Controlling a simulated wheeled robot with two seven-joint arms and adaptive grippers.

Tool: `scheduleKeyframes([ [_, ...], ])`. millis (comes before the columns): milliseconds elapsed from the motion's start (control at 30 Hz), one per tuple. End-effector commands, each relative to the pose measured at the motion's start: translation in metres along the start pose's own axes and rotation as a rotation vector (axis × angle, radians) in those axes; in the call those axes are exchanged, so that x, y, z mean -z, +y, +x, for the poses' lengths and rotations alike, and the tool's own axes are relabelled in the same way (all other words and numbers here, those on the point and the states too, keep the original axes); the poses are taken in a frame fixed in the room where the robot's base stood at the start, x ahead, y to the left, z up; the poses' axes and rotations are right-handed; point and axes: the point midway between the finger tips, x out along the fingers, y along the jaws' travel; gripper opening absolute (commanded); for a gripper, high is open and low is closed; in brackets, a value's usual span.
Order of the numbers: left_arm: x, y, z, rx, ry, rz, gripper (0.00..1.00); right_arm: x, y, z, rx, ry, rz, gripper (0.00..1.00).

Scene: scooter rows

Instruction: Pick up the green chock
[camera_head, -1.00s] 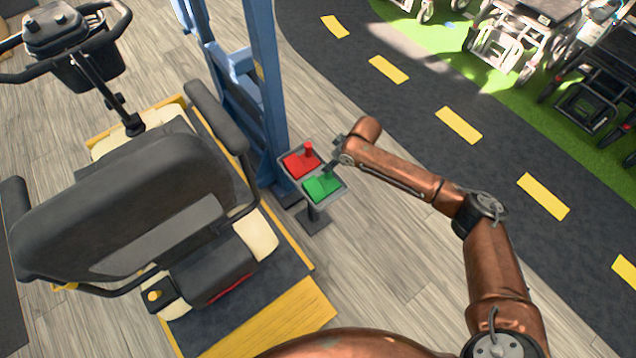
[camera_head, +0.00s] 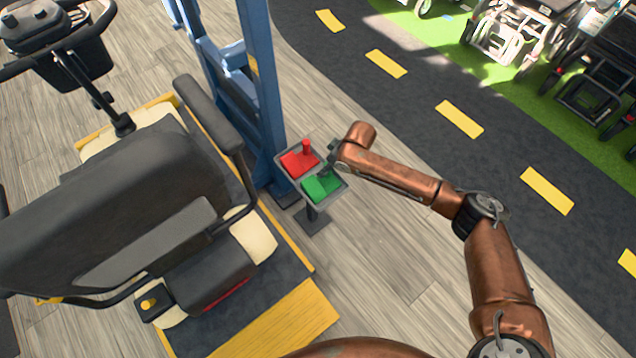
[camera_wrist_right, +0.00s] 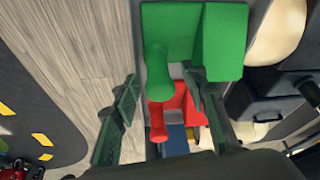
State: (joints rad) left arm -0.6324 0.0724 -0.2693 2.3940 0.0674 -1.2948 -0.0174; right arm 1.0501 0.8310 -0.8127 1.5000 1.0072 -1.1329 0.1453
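The green chock (camera_head: 323,187) sits in the front half of a small grey tray (camera_head: 309,207) on a stand. It has a sloped block and an upright knob handle; it also shows in the right wrist view (camera_wrist_right: 222,40), block at the top and knob pointing down. A similar red chock (camera_head: 298,163) lies beside it in the tray and shows in the wrist view (camera_wrist_right: 180,103). My right gripper (camera_head: 331,162) is over the tray by the green handle, partly hiding it. In the wrist view its fingers (camera_wrist_right: 160,88) are apart, with the knob between them. My left gripper is out of view.
A blue post (camera_head: 265,90) rises just behind the tray. A mobility scooter (camera_head: 130,200) stands on a yellow-edged platform to the left. Grey wood floor is clear in front of the tray; a dark track (camera_head: 420,75) and several wheelchairs lie to the right.

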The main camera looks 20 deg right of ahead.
Motion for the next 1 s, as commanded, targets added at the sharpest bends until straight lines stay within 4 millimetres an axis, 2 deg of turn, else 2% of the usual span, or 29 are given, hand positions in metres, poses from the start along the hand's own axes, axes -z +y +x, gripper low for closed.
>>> scheduleKeyframes([
  [67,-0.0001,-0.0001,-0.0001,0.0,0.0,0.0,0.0,0.0001,0.0,-0.0001,0.0,0.0,0.0,0.35],
  [567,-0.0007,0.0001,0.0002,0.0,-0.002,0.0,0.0,-0.0002,0.0,0.0002,0.0,0.0,0.0,0.01],
  [1000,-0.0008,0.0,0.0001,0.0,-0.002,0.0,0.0,0.0007,0.0002,-0.0005,0.0,0.002,0.0,0.0],
])
